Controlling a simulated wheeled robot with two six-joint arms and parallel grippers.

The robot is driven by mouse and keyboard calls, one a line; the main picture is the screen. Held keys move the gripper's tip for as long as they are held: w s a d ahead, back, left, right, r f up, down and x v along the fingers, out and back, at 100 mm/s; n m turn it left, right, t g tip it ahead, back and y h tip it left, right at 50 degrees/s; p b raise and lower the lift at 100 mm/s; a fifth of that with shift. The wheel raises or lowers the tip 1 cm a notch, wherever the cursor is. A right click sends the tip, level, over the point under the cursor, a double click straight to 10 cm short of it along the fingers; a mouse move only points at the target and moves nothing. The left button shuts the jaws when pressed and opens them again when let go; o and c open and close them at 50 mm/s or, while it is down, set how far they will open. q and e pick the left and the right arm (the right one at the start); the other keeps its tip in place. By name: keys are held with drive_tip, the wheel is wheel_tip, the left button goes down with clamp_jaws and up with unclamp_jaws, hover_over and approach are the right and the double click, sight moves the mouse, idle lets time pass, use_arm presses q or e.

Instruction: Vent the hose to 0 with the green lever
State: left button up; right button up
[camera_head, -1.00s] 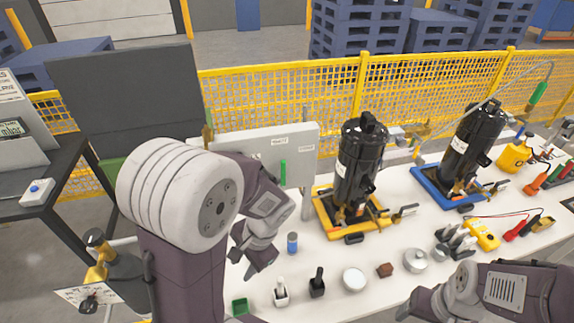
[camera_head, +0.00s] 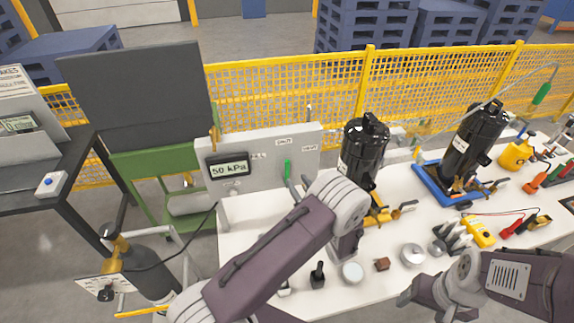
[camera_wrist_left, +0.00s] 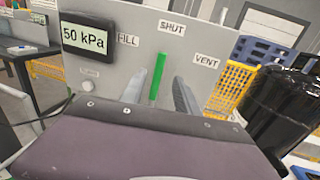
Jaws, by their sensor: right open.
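The green lever (camera_head: 287,170) stands upright on the grey panel (camera_head: 240,143); in the left wrist view the lever (camera_wrist_left: 157,78) points up towards the SHUT label (camera_wrist_left: 171,28). The FILL label (camera_wrist_left: 129,40) is to its left and the VENT label (camera_wrist_left: 206,62) to its right. The display (camera_wrist_left: 87,39) reads 50 kPa. My left gripper (camera_wrist_left: 160,88) is open, with a finger on each side of the lever and gaps showing. In the head view my left gripper (camera_head: 297,184) is partly hidden by its arm. My right gripper (camera_head: 408,298) is open low over the bench front.
A black compressor (camera_head: 364,150) on a yellow base stands right of the panel, close to my left arm. Another black compressor (camera_head: 474,140) stands farther right. A yellow meter (camera_head: 480,232) and small parts lie on the white bench (camera_head: 245,212). A gas cylinder (camera_head: 140,265) stands at left.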

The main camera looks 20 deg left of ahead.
sight(288, 168)
use_arm(q)
drive_tip(key=p+x, duration=0.3)
drive_tip(key=x, duration=0.5)
drive_tip(key=shift+w+a, duration=0.25)
drive_tip(key=shift+a, duration=0.1)
clamp_jaws()
idle(0.9)
